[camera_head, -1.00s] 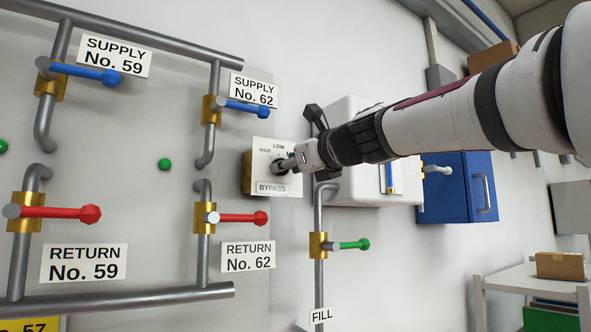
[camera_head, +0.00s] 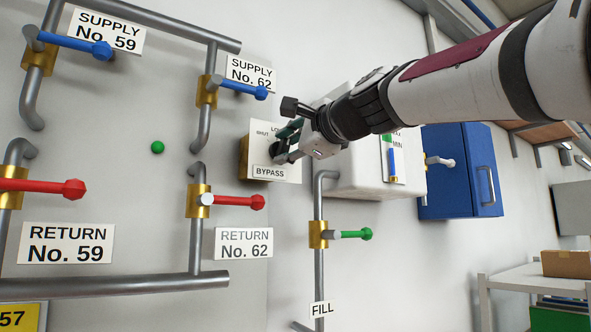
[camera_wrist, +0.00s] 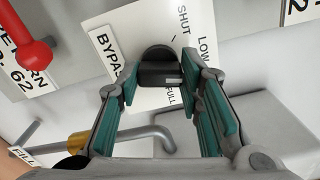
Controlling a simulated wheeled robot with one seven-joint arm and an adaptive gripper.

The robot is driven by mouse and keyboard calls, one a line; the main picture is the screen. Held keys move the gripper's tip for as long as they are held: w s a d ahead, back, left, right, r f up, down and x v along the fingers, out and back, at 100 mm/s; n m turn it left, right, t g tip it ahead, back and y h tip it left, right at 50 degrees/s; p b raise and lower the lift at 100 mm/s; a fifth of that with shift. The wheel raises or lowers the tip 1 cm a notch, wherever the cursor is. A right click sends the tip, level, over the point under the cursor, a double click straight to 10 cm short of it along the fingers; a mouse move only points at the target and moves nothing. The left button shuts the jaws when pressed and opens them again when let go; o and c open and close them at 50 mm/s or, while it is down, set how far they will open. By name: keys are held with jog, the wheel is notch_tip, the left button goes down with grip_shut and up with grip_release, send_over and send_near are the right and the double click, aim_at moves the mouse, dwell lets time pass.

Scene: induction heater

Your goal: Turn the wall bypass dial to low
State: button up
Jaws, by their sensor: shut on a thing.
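The bypass dial (camera_wrist: 160,62) is a dark round knob on a white plate (camera_wrist: 118,35) marked SHUT, LOW and FULL. In the wrist view it sits between the teal pads of my gripper (camera_wrist: 160,66), which is shut on it. A pale mark on the knob's face lies on the side near the word FULL; I cannot tell exactly where it points. In the head view the plate (camera_head: 262,142) stands on a brass-coloured box on the wall, and my gripper (camera_head: 287,143) reaches it from the right, hiding part of the dial and lettering.
A white wall box (camera_head: 355,170) with a gauge is just right of the dial, beneath my arm. A red-handled valve (camera_head: 238,202), a blue-handled valve (camera_head: 243,88) and a green-handled valve (camera_head: 352,234) stick out around it. A blue cabinet (camera_head: 460,170) hangs farther right.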

jog(key=shift+f+n+b, duration=0.1)
jog(key=shift+n+b, duration=0.6)
jog(key=shift+n, duration=0.9)
jog(key=o, duration=1.2)
jog(key=shift+c, duration=0.2)
jog(key=shift+s, duration=0.1)
jog(key=v, duration=1.2)
